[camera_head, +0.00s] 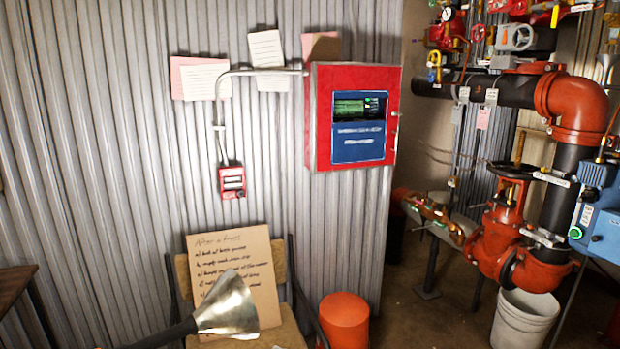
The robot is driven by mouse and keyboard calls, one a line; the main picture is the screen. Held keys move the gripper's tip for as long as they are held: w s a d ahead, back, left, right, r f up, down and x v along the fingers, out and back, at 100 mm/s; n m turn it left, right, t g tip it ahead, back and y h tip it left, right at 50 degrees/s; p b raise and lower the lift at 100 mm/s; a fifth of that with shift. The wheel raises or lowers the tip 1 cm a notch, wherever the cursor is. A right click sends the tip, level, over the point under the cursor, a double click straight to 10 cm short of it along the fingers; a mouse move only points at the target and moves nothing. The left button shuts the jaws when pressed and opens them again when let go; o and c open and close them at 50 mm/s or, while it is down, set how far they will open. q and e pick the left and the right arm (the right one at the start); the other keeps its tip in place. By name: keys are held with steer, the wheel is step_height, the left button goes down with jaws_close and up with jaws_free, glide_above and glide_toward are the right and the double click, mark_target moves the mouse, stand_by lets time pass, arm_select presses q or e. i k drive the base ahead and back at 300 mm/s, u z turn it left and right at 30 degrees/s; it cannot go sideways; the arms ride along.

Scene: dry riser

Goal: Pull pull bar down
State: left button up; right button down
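A small red pull station (232,181) is fixed to the corrugated metal wall, left of the middle of the head view. A light pull bar (232,183) runs across its front. It is too small to tell exactly how the bar sits. A grey conduit (219,115) runs from the top of the station up to a large red alarm panel (352,115). Neither of my grippers can be made out in this view.
Below the station stands a chair (275,332) with a handwritten cardboard sign (245,262). A shiny metal cone (228,305) with a dark stem is in front of it. An orange-red bin (344,322), white bucket (522,322) and red pipework (580,105) are at right. A table (14,286) is at left.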

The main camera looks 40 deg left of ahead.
mark_target(231, 181)
steer(key=i, duration=2.45)
steer(key=u, duration=4.1)
steer(key=i, duration=0.5)
